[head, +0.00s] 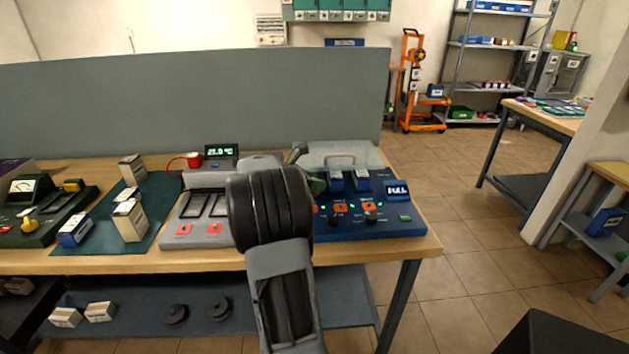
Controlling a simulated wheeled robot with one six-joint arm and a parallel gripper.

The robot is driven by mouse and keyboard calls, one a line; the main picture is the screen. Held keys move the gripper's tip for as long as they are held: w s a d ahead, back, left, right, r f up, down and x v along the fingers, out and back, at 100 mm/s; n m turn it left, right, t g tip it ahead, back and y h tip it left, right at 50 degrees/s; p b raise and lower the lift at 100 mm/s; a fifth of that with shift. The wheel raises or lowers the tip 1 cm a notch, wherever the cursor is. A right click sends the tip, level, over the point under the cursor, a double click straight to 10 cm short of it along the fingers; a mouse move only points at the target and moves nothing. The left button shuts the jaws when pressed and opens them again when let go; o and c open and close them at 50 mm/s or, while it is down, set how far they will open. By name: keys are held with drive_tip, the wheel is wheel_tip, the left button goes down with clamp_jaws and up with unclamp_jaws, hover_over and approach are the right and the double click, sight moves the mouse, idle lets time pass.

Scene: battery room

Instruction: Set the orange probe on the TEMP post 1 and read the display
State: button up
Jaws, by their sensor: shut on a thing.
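My arm rises through the middle of the head view, and its dark wrist hides much of the bench behind it. Only a little of my gripper (299,152) shows past the wrist; its fingertips are hidden. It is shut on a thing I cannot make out. An orange-red piece with a looped cable (193,160) is beside the small display (221,151), which shows green digits, about 21 °C. The grey unit (184,212) below has dark slots and red switches. A blue unit (385,225) with a lit display (397,190) stands at the right. I cannot pick out TEMP post 1.
A dark green mat (90,238) holds several small boxes. A green meter unit (38,232) stands at the far left. A grey partition (150,105) backs the bench (410,246). Open tiled floor lies right of the bench, with an orange trolley (408,85) and shelves behind.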

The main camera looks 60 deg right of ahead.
sight(314, 195)
drive_tip(key=shift+f+b, duration=1.05)
drive_tip(key=shift+f, duration=1.35)
drive_tip(key=shift+a+b, duration=0.1)
drive_tip(key=shift+b, duration=0.6)
drive_tip(key=shift+f+b, duration=0.65)
drive_tip(key=shift+b, duration=0.05)
drive_tip(key=o, duration=0.7)
drive_tip(key=shift+c, duration=0.2)
drive_tip(key=shift+w, duration=0.1)
drive_tip(key=v, duration=1.1)
drive_tip(key=shift+p, duration=0.35)
